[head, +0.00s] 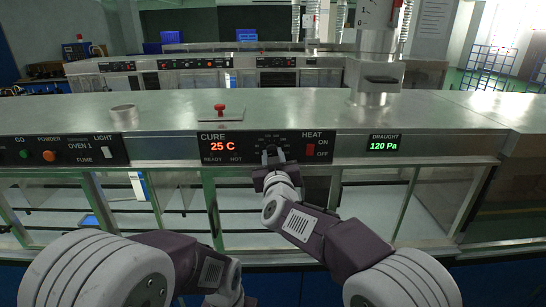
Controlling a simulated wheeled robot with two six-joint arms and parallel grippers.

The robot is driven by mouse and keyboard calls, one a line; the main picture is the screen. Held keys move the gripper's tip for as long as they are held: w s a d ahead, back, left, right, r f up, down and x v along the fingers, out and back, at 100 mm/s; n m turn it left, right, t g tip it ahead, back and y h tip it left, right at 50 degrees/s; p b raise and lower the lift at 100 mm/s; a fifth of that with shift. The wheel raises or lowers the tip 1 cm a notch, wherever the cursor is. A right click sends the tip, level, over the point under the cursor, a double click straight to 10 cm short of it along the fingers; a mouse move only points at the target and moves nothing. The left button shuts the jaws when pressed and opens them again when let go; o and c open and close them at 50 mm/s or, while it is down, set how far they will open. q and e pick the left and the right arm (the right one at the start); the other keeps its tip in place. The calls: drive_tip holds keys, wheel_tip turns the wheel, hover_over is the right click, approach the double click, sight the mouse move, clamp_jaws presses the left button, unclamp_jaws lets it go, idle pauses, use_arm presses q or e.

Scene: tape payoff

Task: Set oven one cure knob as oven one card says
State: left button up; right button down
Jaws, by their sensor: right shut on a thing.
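The oven one cure knob sits in a printed dial (272,140) on the black control panel, between the CURE display and the HEAT switch. The knob is mostly hidden by my right gripper (271,153), which is shut on it. Its pointer setting cannot be read. The CURE display (223,146) reads 25 C in red, above the words READY and HOT. The OVEN 1 label (79,145) is on the panel to the left. No readable oven one card shows. My left arm reaches down at the lower left, and its gripper is out of frame.
The red HEAT switch (310,150) is close right of my right gripper. A green DRAUGHT display (384,146) reads 120 Pa. A red mushroom button (220,107) and a metal cup (124,113) stand on the steel top. Glass fronts are below the panel.

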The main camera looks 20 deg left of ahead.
drive_tip(key=shift+f+m+b, duration=0.1)
drive_tip(key=shift+m+b, duration=0.55)
drive_tip(key=shift+m, duration=0.35)
drive_tip(key=m+b, duration=0.1)
drive_tip(key=m, duration=0.2)
drive_tip(key=shift+m+b, duration=0.3)
drive_tip(key=shift+b, duration=0.1)
drive_tip(key=m+b, duration=0.3)
drive_tip(key=m, duration=0.3)
drive_tip(key=shift+f+m+t, duration=0.1)
drive_tip(key=shift+m+t, duration=0.2)
drive_tip(key=m+b, duration=0.2)
drive_tip(key=m, duration=0.4)
drive_tip(key=shift+m+h, duration=0.3)
drive_tip(key=shift+m, duration=0.1)
drive_tip(key=m+b, duration=0.1)
drive_tip(key=m, duration=0.4)
drive_tip(key=shift+m, duration=0.3)
drive_tip(key=shift+h+b, duration=0.3)
drive_tip(key=shift+h, duration=0.1)
drive_tip(key=c, duration=1.1)
unclamp_jaws()
